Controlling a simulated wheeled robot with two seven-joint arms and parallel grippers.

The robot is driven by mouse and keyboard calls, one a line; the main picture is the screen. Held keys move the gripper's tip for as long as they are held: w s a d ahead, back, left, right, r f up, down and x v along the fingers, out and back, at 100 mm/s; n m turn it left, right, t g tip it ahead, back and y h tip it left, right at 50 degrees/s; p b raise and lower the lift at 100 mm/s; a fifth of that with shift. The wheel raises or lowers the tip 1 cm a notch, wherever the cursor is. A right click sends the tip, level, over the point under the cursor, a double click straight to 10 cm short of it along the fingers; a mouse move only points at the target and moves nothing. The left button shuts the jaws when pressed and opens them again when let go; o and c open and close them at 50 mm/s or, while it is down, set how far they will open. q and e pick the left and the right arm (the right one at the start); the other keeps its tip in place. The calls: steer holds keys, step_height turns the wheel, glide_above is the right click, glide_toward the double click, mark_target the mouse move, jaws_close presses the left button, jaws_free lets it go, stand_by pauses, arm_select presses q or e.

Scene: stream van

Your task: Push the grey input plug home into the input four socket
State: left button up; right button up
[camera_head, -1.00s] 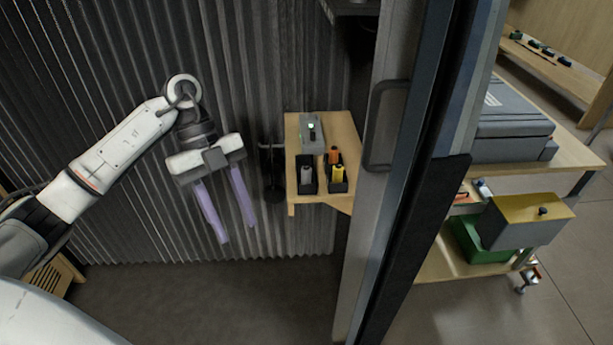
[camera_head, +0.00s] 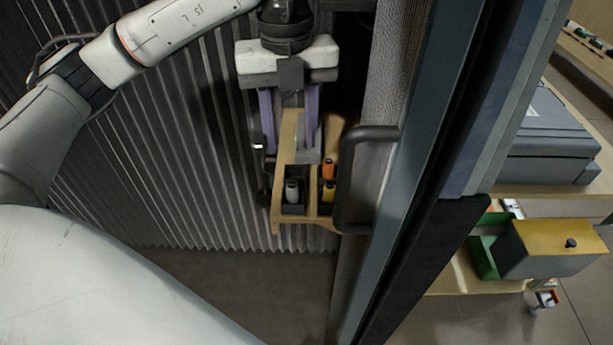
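My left gripper (camera_head: 288,150) is open, pointing down over the far part of a small wooden shelf (camera_head: 275,215). Its two purple fingers stand apart, one by the shelf's left edge and one in front of a grey box (camera_head: 308,156). I see nothing held between them. The grey plug (camera_head: 292,191) stands upright in the left black holder at the near part of the shelf, apart from the fingers. The input four socket cannot be made out; the gripper hides much of the grey box. My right gripper is not in view.
An orange plug (camera_head: 328,168) and a yellow plug (camera_head: 328,190) stand in the right holder. A door edge with a dark handle (camera_head: 345,185) is close on the right. A ribbed wall (camera_head: 190,150) is behind. A cart with a yellow-topped box (camera_head: 550,240) stands beyond the door.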

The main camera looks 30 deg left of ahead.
arm_select(q)
glide_above(292, 185)
step_height(292, 185, down, 6)
steer(key=shift+a+r, duration=0.1)
steer(key=shift+r, duration=0.1)
steer(key=shift+f+p, duration=0.75)
steer(key=shift+f, duration=2.35)
jaws_close()
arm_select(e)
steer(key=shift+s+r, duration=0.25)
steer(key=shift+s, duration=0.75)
